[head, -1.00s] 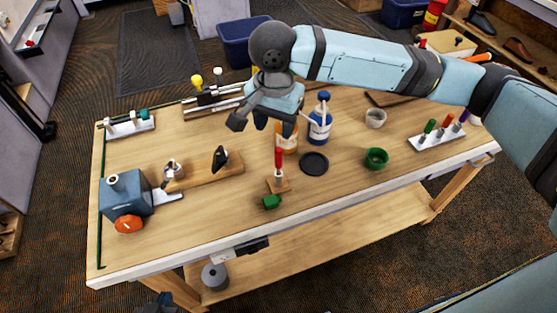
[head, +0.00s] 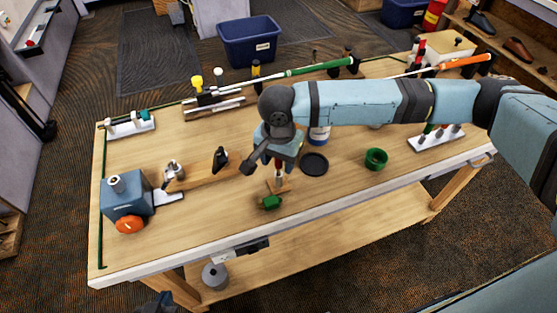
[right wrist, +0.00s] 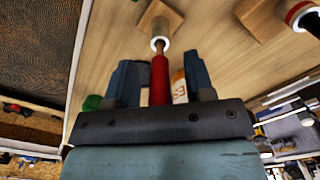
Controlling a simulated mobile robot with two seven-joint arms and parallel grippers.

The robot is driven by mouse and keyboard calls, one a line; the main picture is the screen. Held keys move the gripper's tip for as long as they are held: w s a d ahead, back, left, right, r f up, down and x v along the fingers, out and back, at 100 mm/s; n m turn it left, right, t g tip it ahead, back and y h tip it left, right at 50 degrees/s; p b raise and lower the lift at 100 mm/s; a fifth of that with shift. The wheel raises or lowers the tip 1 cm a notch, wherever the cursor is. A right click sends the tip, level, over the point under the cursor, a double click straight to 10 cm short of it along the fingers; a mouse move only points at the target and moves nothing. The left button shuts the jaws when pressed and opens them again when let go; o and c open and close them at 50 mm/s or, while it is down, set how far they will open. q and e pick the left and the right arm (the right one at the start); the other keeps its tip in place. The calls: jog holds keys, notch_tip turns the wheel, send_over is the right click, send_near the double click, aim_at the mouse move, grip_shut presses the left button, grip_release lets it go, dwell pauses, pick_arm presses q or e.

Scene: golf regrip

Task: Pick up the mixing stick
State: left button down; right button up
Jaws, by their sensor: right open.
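The red-handled stick, which I take for the mixing stick (head: 279,178), stands in a small wooden block (head: 284,187) near the table's front edge. The gripper hides its upper part in the head view. In the right wrist view its red handle (right wrist: 159,80) lies between the two fingers, with a gap to each side. My right gripper (head: 277,160) is over the stick, pointing down; it also shows open in the right wrist view (right wrist: 161,78). A dark part at the bottom edge appears to be my left gripper (head: 160,304); its jaws are unclear.
A blue-lidded bottle (head: 318,135) is partly hidden behind my arm. A wooden board (head: 205,172) lies left.

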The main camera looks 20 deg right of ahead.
grip_shut()
jog(key=shift+r, duration=0.15)
